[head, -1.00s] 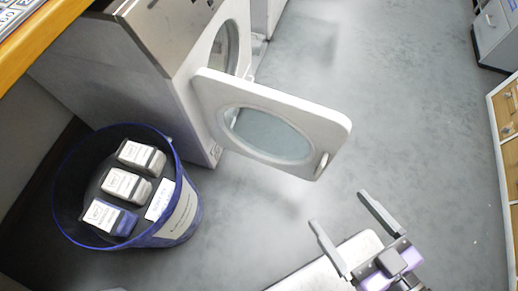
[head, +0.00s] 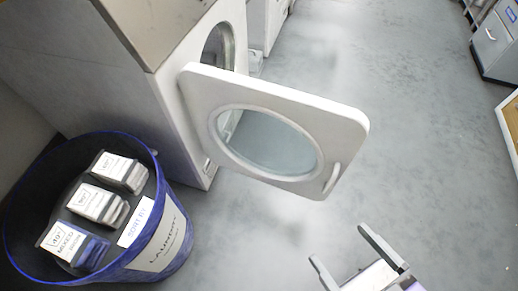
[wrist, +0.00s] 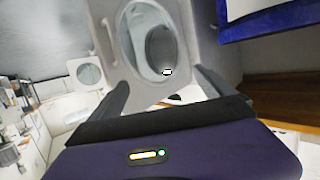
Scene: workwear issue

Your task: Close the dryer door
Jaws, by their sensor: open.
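The dryer door (head: 345,122) is a white rounded panel with a round glass window, and it stands wide open from the white dryer (head: 165,95). Its handle (head: 331,179) is at the lower right corner. The dryer's round opening shows partly behind the door. My gripper (head: 343,248) is open and empty, below and apart from the door's handle end. In the wrist view a white door with a round window (wrist: 127,50) shows beyond my open fingers, with a handle on its left side.
A blue laundry bin (head: 180,240) with labelled bundles stands at the left in front of the dryer. A grey cabinet (head: 492,45) is at the far upper right. The grey floor right of the door is clear.

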